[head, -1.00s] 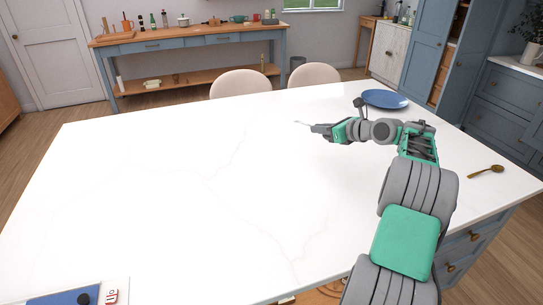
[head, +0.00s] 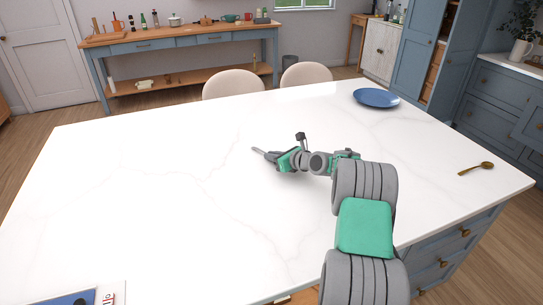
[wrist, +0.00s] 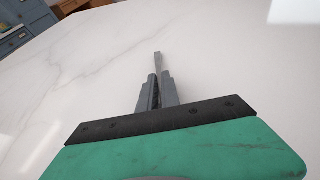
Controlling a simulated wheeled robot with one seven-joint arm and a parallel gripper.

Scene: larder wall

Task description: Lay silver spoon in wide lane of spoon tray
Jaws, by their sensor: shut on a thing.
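My gripper (head: 272,156) is over the middle of the white island top. It is shut on the silver spoon (head: 258,151), whose thin end sticks out beyond the fingertips to the left. In the wrist view the narrow silver strip of the spoon (wrist: 158,62) projects from between the grey fingers (wrist: 160,80). The rest of the spoon is hidden by the fingers. I cannot make out the spoon tray in either view.
A brown-gold spoon (head: 476,168) lies near the island's right edge. A blue plate (head: 376,97) sits at the far right. A flat blue and white item (head: 72,298) is cut off at the bottom left. The left and middle of the island top (head: 130,190) are bare.

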